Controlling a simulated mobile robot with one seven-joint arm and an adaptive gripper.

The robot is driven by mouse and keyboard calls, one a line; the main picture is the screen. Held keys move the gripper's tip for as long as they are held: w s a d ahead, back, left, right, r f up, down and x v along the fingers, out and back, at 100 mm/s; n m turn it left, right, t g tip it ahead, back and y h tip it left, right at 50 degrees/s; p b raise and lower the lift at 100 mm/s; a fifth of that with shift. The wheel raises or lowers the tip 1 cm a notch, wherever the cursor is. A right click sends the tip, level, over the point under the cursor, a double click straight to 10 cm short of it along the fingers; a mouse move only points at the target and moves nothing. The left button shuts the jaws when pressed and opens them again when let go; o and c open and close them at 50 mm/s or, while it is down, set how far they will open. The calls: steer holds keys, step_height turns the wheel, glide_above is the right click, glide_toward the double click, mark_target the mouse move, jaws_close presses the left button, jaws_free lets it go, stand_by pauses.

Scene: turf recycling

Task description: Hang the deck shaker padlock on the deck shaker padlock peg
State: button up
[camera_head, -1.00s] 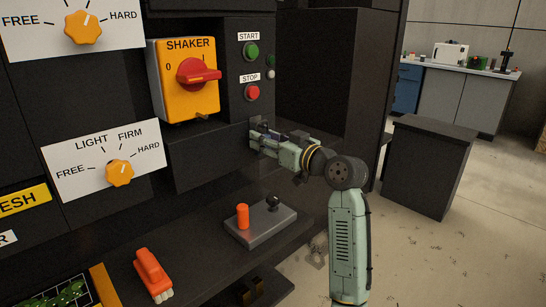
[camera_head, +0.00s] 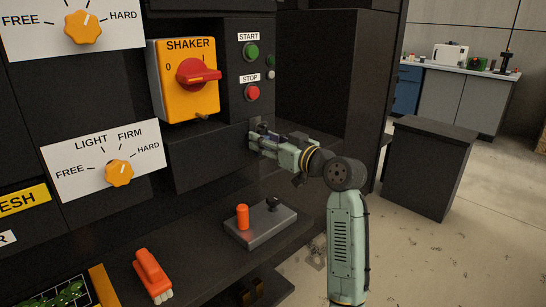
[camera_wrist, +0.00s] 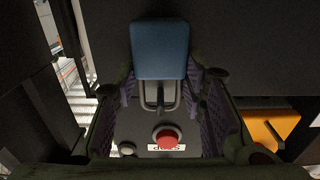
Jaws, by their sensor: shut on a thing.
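The deck shaker padlock has a blue body (camera_wrist: 160,50) and a grey shackle (camera_wrist: 160,97). It shows in the wrist view between the purple-lined fingers of my gripper (camera_wrist: 160,105), which is shut on it. In the head view my gripper (camera_head: 256,138) is at the dark panel, below the red stop button (camera_head: 252,93) and right of the yellow shaker switch box (camera_head: 186,80). The padlock is mostly hidden there by the fingers. I cannot make out the padlock peg clearly in either view. I cannot tell whether the shackle touches anything.
A grey control box with an orange stick (camera_head: 243,217) sits on the ledge below my arm. An orange brush (camera_head: 152,271) lies further left. The green start button (camera_head: 252,52) is above the stop button. A dark cabinet (camera_head: 428,165) stands at right, with open floor before it.

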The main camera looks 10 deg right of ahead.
steer(key=shift+f, duration=0.2)
steer(key=o, duration=1.3)
